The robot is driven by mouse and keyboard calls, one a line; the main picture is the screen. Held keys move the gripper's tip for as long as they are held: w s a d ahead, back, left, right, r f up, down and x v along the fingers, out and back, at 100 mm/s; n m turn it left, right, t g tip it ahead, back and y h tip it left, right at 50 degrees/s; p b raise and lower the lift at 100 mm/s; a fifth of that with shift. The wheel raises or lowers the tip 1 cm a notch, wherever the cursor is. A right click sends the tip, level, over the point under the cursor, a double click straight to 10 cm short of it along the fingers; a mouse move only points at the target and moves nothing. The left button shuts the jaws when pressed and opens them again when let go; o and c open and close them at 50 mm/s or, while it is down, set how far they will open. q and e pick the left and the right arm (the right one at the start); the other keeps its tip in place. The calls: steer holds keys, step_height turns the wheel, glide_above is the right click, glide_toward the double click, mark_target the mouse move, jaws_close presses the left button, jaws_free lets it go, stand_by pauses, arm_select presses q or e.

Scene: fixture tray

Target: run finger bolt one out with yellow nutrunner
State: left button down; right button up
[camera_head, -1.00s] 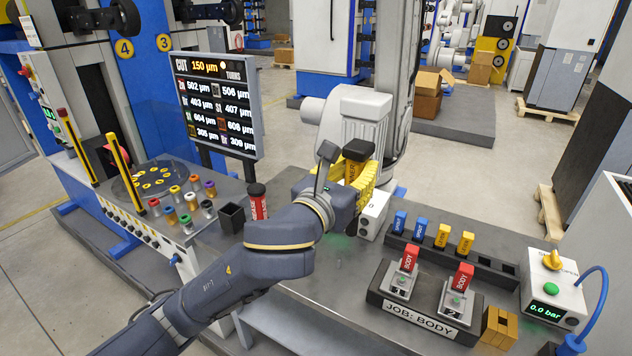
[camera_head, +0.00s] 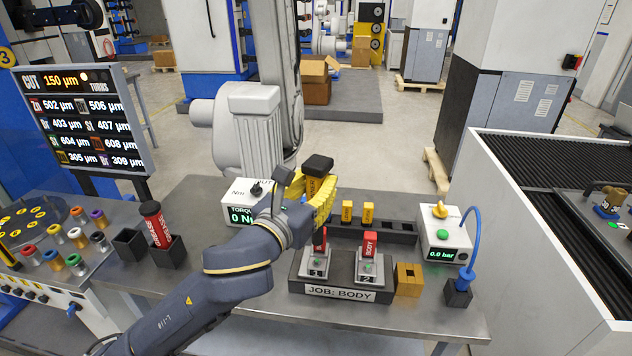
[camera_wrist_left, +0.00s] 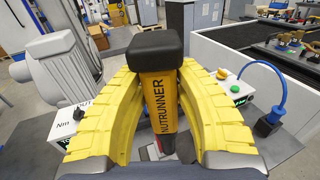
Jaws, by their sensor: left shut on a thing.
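The yellow nutrunner (camera_head: 312,187) with a black cap is held upright in my left gripper (camera_head: 318,208). In the left wrist view the nutrunner (camera_wrist_left: 158,100) stands between the two yellow fingers, which are shut on it. Its lower end is hidden in the head view. The black fixture (camera_head: 338,293) marked JOB: BODY is just below and in front of the gripper. It carries clamp one (camera_head: 316,264) at left and clamp two (camera_head: 368,268) at right, each with a red BODY block. I cannot make out bolt one clearly. My right gripper is not in view.
The torque box (camera_head: 240,190) is left of the gripper, partly behind my arm. A dark rack (camera_head: 392,234) with yellow blocks lies behind the fixture. A pressure box (camera_head: 443,240) with a blue hose and a yellow-brown block (camera_head: 408,280) stand at right. A red grease tube (camera_head: 155,224) stands at left.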

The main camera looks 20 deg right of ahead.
arm_select(q)
steer(key=shift+r, duration=0.1)
steer(key=shift+f, duration=3.25)
steer(key=shift+s+f, duration=0.1)
steer(key=shift+f, duration=0.5)
stand_by(1.5)
steer(key=shift+r, duration=3.4)
